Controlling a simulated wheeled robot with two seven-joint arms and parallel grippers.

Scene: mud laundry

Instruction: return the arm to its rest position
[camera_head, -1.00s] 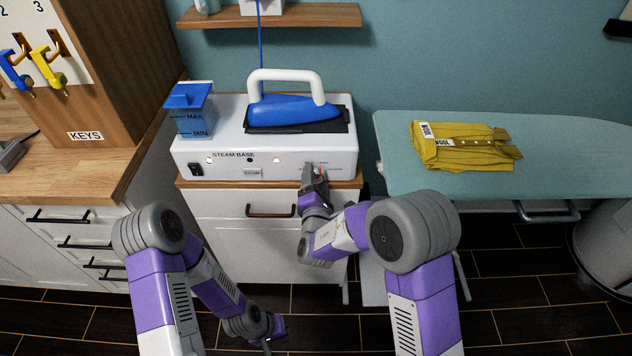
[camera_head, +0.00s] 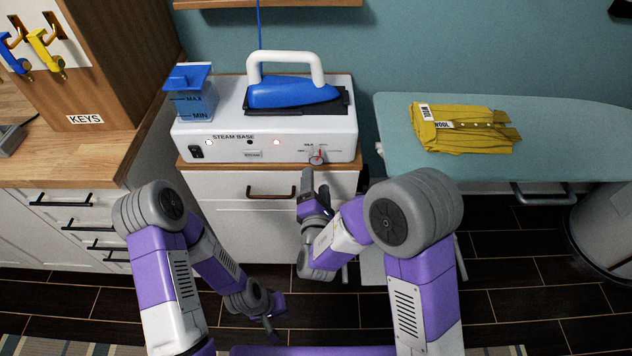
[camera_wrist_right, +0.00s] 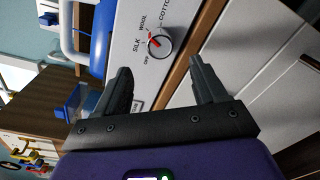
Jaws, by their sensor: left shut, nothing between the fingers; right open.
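My right gripper (camera_head: 314,187) is in front of the cabinet drawer, just below and apart from the dial (camera_head: 317,154) on the steam base (camera_head: 222,148). In the right wrist view its two fingers (camera_wrist_right: 162,88) are spread with nothing between them. The dial (camera_wrist_right: 158,43) shows there beyond the fingers, with a red pointer and fabric labels. My left gripper (camera_head: 271,326) hangs low over the dark floor at the lower left, small in the picture, shut and empty. My right arm is bent at the elbow.
A blue iron (camera_head: 292,93) with a white handle rests on the steam base, beside a blue water tank (camera_head: 190,100). The ironing board (camera_head: 398,125) at right holds a folded yellow garment (camera_head: 462,130). A drawer handle (camera_head: 271,192) is left of my right gripper. Wooden counter (camera_head: 95,158) at left.

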